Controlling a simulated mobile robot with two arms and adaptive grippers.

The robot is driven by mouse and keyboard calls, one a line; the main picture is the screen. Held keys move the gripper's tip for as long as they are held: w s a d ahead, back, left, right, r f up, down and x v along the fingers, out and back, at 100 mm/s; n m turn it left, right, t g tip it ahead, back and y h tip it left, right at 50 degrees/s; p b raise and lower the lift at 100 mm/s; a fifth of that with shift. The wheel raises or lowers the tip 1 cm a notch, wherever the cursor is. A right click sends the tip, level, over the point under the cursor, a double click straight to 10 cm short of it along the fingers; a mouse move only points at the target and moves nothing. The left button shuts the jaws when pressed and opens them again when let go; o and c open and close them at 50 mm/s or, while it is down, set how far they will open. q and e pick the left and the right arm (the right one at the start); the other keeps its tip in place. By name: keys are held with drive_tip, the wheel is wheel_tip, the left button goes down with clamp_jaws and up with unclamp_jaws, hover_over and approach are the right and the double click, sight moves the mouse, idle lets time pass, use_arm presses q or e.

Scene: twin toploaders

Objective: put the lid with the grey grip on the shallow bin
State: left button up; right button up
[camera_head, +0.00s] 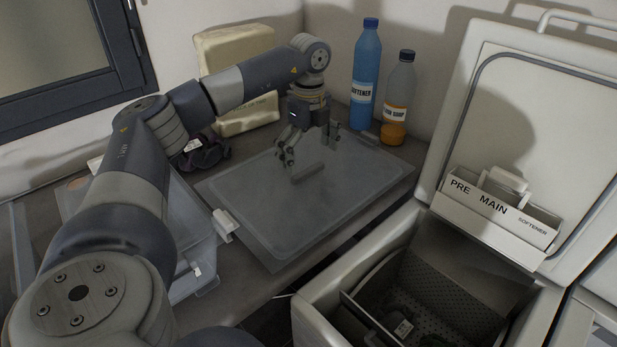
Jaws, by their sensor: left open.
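A wide, flat translucent lid (345,195) lies on the grey worktop in the middle of the view. A small grey bar, seemingly its grip (305,172), shows near its centre. My left gripper (309,146) points down just above this lid, with its fingers apart and nothing seen between them. I cannot tell whether a fingertip touches the grip. A translucent bin (205,245) stands left of the lid, partly hidden behind my left arm. Its depth and contents are hard to tell. My right gripper is out of view.
A blue softener bottle (365,75) and an orange-filled bottle (398,100) stand behind. A cream package (235,50) and dark bundle (205,152) are at the back left. An open toploader (325,300) is at the right.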

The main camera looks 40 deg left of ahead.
sight(308, 169)
use_arm(q)
wheel_tip(308, 169, down, 4)
drive_tip(key=shift+a+r, duration=0.1)
drive_tip(key=shift+r, duration=0.1)
